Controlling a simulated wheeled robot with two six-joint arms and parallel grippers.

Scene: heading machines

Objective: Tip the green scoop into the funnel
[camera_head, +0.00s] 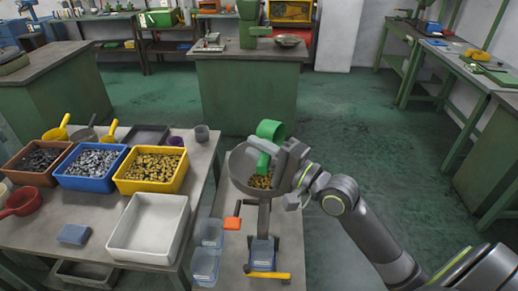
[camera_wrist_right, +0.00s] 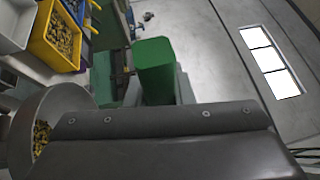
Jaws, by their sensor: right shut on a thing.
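The green scoop (camera_head: 269,131) is held above the far right rim of a grey funnel (camera_head: 238,166). My right gripper (camera_head: 283,158) is shut on the scoop, over the funnel's right side. The scoop looks strongly tilted; its inside is hidden. Brass-coloured pieces (camera_head: 260,181) lie in the funnel. In the right wrist view the scoop (camera_wrist_right: 155,66) is in the upper middle, and the funnel (camera_wrist_right: 62,103) with pieces in it is at the lower left. My left gripper is out of view.
On the left table, blue (camera_head: 72,180), yellow (camera_head: 177,184) and brown (camera_head: 18,176) bins hold small parts. A white tray (camera_head: 122,240) stands empty in front. Clear plastic cups (camera_head: 207,233) and a yellow-handled item (camera_head: 268,275) are by the funnel stand. Open floor lies to the right.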

